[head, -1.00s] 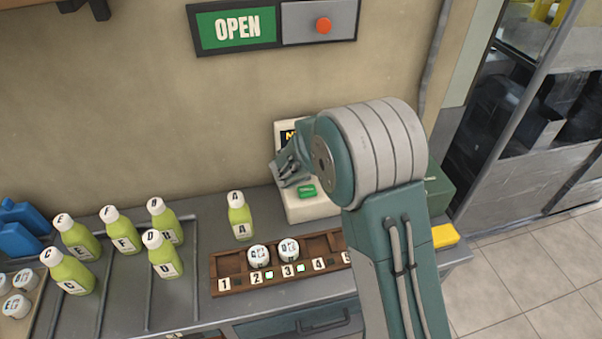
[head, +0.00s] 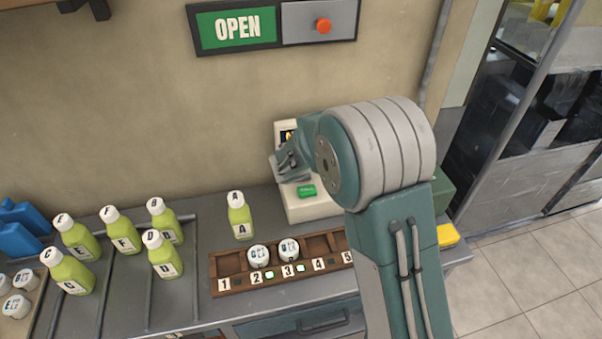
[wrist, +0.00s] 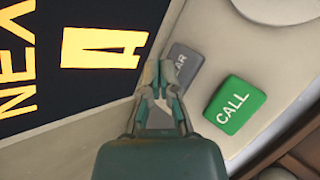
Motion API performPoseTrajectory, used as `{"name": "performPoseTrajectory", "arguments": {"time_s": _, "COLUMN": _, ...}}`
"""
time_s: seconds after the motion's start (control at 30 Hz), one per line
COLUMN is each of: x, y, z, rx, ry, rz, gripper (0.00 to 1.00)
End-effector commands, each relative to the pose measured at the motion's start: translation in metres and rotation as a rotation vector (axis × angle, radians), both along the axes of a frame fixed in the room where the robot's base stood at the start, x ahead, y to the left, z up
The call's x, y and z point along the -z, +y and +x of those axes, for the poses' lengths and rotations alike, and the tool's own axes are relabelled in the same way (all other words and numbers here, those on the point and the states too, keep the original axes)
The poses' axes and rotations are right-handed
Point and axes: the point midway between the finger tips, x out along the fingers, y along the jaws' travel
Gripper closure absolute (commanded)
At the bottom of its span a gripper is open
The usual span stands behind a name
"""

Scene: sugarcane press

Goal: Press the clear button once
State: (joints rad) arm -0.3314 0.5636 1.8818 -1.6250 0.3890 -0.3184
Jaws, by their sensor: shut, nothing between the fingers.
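The grey clear button (wrist: 183,66) shows in the wrist view with only "AR" of its label readable; the rest is behind my fingers. My gripper (wrist: 160,88) is shut and empty, its fingertips overlapping the left edge of this button. I cannot tell whether they touch it. The green CALL button (wrist: 235,105) is just to the right of the fingertips. In the head view my gripper (head: 284,165) is over the white console (head: 312,210), up and left of the green button (head: 306,191); the grey button is hidden there.
A dark display (wrist: 60,60) with yellow letters is left of the fingers. A wooden numbered rack (head: 235,283) with two white-lidded items stands in front of the console. A green bottle (head: 239,218) is at its left. An OPEN sign (head: 238,28) hangs above.

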Motion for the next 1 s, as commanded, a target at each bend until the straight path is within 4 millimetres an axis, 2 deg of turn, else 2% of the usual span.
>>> {"name": "performPoseTrajectory", "arguments": {"time_s": 0.33, "x": -0.003, "y": 0.0, "z": 0.0, "rx": 0.0, "ry": -0.001, "rz": 0.001, "gripper": 1.0}}
{"name": "performPoseTrajectory", "arguments": {"time_s": 0.83, "x": -0.045, "y": 0.0, "z": 0.001, "rx": 0.002, "ry": -0.004, "rz": 0.002, "gripper": 1.0}}
{"name": "performPoseTrajectory", "arguments": {"time_s": 1.0, "x": -0.051, "y": 0.0, "z": 0.0, "rx": 0.0, "ry": -0.001, "rz": 0.001, "gripper": 1.0}}
